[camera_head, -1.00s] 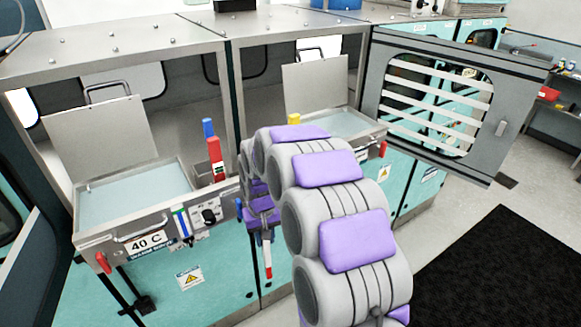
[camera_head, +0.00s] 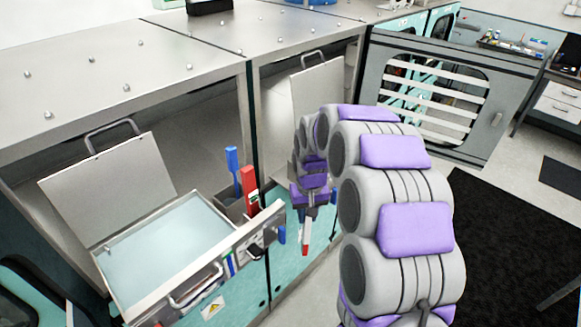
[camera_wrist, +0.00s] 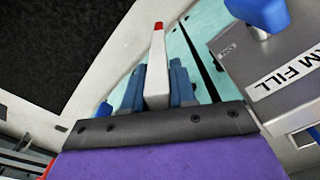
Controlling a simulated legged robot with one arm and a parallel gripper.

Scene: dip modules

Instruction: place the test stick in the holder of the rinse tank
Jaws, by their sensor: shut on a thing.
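The test stick is a thin white stick with a red tip (camera_head: 306,240), pointing down below my gripper (camera_head: 310,203) in the head view. The wrist view shows the stick (camera_wrist: 157,75) between the two blue fingers of my gripper (camera_wrist: 156,92), which is shut on it. The stick hangs in front of the teal cabinet, right of the near open tank (camera_head: 165,250) and apart from it. A dark box (camera_head: 229,207) at that tank's right end has blue and red upright pieces by it. I cannot read which tank is the rinse tank, nor make out its holder.
The near tank has a raised metal lid (camera_head: 110,190). A second raised lid (camera_head: 318,95) stands behind my arm, which hides that tank. An open slatted door (camera_head: 430,95) is at the right. A black mat (camera_head: 490,250) lies on clear floor.

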